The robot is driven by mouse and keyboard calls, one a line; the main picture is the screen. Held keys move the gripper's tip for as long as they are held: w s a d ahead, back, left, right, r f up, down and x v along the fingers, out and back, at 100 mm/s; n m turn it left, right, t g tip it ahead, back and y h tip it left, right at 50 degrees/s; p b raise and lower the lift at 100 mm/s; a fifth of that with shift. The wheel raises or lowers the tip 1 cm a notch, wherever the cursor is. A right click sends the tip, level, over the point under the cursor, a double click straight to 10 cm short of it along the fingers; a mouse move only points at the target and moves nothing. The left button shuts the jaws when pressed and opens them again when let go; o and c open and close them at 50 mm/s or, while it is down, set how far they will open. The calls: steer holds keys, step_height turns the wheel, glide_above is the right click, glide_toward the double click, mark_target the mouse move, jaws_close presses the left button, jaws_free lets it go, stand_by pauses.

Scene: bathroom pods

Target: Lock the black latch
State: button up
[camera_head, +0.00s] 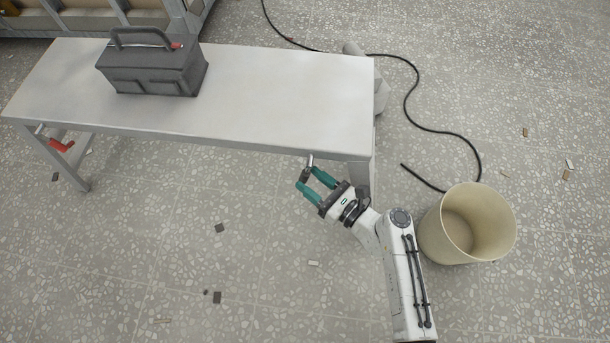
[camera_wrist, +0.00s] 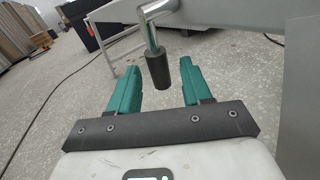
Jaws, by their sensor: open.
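The black latch (camera_wrist: 157,72) is a dark cylindrical grip on a shiny metal rod under the table's edge. My gripper (camera_head: 311,175) has green fingers and is open. In the wrist view my gripper (camera_wrist: 162,75) has one finger on each side of the black grip. There is a visible gap on both sides, and I cannot tell how deep the grip lies between the fingertips.
A grey table (camera_head: 270,95) bears a dark toolbox (camera_head: 153,72) at its left. A red-handled latch (camera_head: 62,145) is on its left leg. A beige bucket (camera_head: 467,225) stands right of my arm, near a black cable (camera_head: 432,127). The floor in front is mostly clear, with small scraps.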

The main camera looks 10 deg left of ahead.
steer(key=shift+x, duration=1.35)
jaws_close()
